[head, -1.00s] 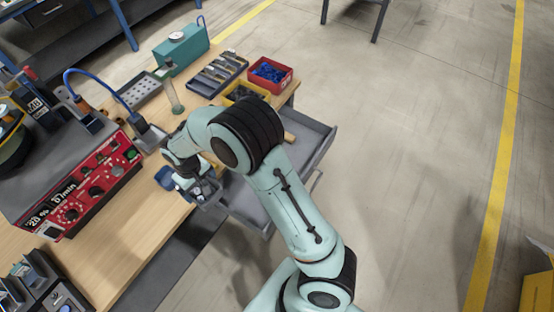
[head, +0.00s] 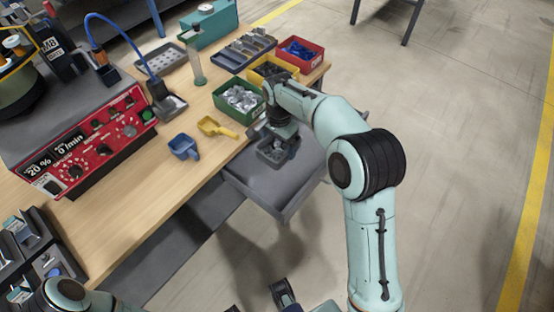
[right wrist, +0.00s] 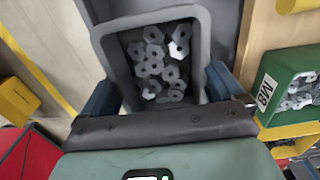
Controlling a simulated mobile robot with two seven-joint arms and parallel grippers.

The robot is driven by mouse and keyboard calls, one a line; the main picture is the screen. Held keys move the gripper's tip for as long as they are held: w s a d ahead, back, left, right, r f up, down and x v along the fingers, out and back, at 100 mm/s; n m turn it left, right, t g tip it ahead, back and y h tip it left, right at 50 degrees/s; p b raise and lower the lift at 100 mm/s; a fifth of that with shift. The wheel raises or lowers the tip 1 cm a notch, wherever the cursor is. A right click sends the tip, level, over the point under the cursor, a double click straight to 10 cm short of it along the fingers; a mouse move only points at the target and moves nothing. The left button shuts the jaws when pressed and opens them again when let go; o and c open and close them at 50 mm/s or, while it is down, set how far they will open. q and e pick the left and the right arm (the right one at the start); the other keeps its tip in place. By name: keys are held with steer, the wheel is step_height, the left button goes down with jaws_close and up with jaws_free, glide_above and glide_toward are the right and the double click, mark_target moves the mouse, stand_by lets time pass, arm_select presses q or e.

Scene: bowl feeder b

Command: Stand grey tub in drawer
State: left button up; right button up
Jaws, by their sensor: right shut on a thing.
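The grey tub (head: 272,152), filled with metal nuts, is held upright in my right gripper (head: 279,144). In the right wrist view the tub (right wrist: 107,60) sits between the blue fingers of the right gripper (right wrist: 160,92), which are shut on it. The open grey drawer (head: 262,190) extends from under the table's right edge. The tub is over the drawer's table-side part in the head view; I cannot tell whether its base touches the drawer floor.
A green bin (head: 238,100), a yellow bin (head: 272,70) and a red bin (head: 300,52) stand at the table's edge beside my right arm. A blue scoop (head: 184,147) and a yellow scoop (head: 216,127) lie on the table. The drawer's front part is clear.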

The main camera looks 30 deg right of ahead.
mark_target(278, 151)
step_height(278, 151, down, 18)
steer(key=shift+r+b, duration=0.2)
steer(key=shift+b, duration=0.85)
steer(key=shift+f, duration=0.15)
steer(key=o, duration=0.8)
step_height(278, 151, up, 12)
steer(key=shift+r+p, duration=0.2)
steer(key=shift+p, duration=0.6)
